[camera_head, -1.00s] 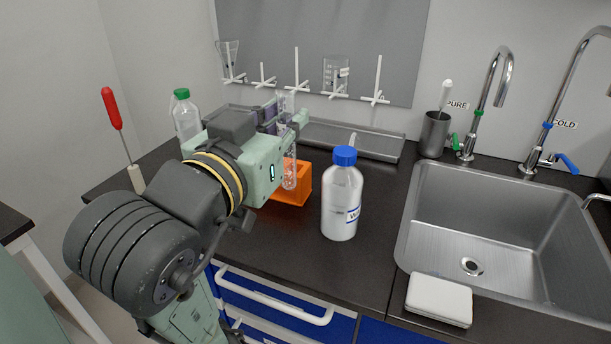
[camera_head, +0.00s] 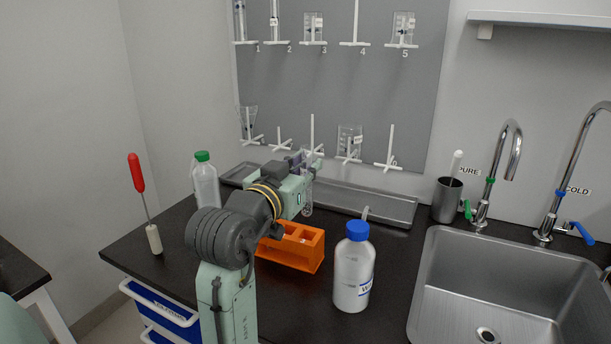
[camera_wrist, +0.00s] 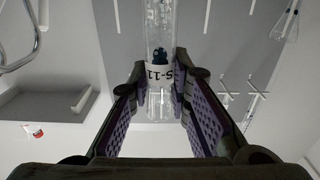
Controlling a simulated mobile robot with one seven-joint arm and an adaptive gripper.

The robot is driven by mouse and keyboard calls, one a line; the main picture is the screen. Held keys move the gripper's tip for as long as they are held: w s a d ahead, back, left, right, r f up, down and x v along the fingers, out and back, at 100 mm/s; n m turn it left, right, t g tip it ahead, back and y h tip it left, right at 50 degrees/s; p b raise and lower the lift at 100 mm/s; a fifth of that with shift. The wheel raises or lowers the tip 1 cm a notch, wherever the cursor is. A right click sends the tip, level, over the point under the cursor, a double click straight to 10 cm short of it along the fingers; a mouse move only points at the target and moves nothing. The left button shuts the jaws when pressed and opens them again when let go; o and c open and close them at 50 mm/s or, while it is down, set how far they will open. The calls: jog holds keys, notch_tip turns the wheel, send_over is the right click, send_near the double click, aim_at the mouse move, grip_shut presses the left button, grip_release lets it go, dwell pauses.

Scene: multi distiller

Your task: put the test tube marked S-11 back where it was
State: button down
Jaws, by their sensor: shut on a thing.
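My gripper (camera_wrist: 160,88) is shut on a clear glass test tube (camera_wrist: 160,25). A white label reading S-11 shows upside down on it in the wrist view, between the purple-lined fingers. In the head view my gripper (camera_head: 306,166) is at the far side of the counter, below the pegboard (camera_head: 345,95), and the tube (camera_head: 307,202) hangs beneath it, largely see-through. An orange rack (camera_head: 315,258) with square openings stands on the counter in front of it. The tube is up behind the rack, apart from it. My arm hides the rack's left part.
A white wash bottle with blue cap (camera_head: 354,275) stands right of the rack. A green-capped bottle (camera_head: 206,185) and a red-handled tool (camera_head: 149,205) are left. A grey tray (camera_head: 385,208) lies along the wall. Glassware hangs on numbered pegs. The sink (camera_head: 500,260) is right.

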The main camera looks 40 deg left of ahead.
aim_at(305, 212)
notch_tip(305, 212, down, 3)
jog(key=shift+r, duration=0.2)
jog(key=shift+f+b, duration=0.35)
jog(key=shift+f, duration=0.3)
jog(key=c, duration=1.5)
grip_release()
jog(key=shift+r, duration=0.1)
